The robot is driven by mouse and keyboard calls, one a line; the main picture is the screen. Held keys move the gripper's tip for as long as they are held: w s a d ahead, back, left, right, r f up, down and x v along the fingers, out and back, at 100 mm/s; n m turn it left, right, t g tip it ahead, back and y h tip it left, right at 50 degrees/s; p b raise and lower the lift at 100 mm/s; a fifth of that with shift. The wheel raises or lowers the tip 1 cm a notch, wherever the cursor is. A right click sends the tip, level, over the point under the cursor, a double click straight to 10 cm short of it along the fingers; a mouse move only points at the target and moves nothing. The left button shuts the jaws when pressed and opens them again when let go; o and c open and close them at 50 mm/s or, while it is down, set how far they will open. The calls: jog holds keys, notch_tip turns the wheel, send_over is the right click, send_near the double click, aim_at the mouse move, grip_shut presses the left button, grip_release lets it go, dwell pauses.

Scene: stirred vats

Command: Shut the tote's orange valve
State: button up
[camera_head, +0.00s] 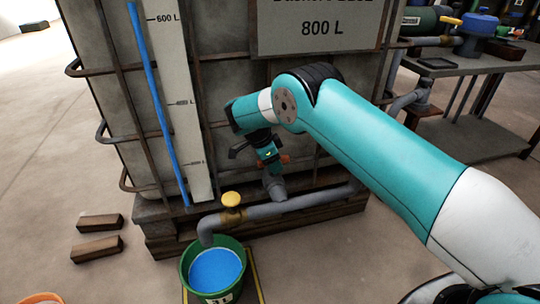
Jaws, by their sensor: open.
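The tote (231,85) is a large pale tank in a rusty metal cage, with an 800 L plate and a level strip. A grey outlet pipe (290,207) runs along its foot. The orange valve (285,159) shows only as a small orange-red piece above the pipe stub, just right of my wrist and partly hidden by it. My gripper (266,160) is at the tote's lower front, close beside the orange piece. Its jaws are open, but the fingertips are mostly hidden, and I cannot tell whether they touch the valve.
A yellow-handled valve (231,199) sits on the outlet pipe. A green bucket (236,293) of blue liquid stands under the spout. Wooden blocks (97,248) lie at left. A bench (465,66) with pipework stands at right. The left floor is mostly clear.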

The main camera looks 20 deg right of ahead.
jog(key=p+v, duration=1.1)
jog(key=v, duration=0.6)
jog(key=shift+r, duration=0.15)
jog(key=shift+a, duration=0.2)
